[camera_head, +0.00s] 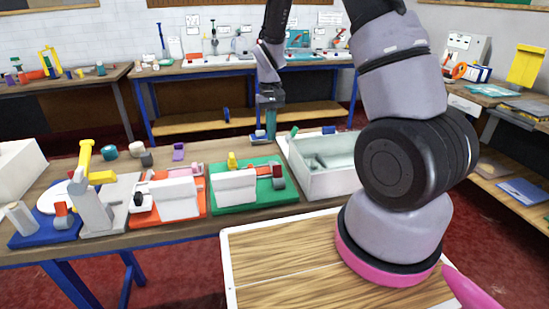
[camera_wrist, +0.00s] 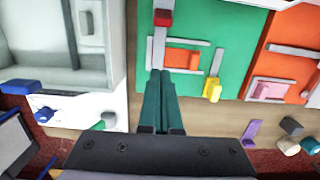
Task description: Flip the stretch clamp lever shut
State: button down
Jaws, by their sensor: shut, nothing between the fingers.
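The green board (camera_head: 225,203) lies on the near bench with a white upright panel (camera_head: 235,187) at its front. A grey bar with a red end block (camera_head: 278,170) stands at its right side; the wrist view shows the red block (camera_wrist: 163,18) too. A small yellow lever-like piece (camera_head: 232,160) is at the board's back edge, also seen in the wrist view (camera_wrist: 212,88). I cannot tell which piece is the clamp lever. My gripper (camera_head: 270,137) is shut and empty, pointing down behind the board's right part; its teal fingers (camera_wrist: 160,73) show in the wrist view.
A white open tray (camera_head: 318,185) stands right of the green board. An orange-red board (camera_head: 142,212) with a white panel is to its left. A grey stand with a yellow handle (camera_head: 86,157) rises farther left. Small loose pieces lie behind the boards.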

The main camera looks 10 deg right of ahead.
aim_at(278, 174)
jog(key=f, duration=0.6)
jog(key=s+f, duration=0.1)
jog(key=f, duration=0.3)
jog(key=shift+s+r, duration=0.3)
jog(key=shift+s, duration=0.3)
jog(key=shift+s+r, duration=0.3)
jog(key=shift+s, duration=0.25)
jog(key=shift+s+r, duration=0.3)
jog(key=shift+s, duration=0.4)
jog(key=shift+w, duration=0.1)
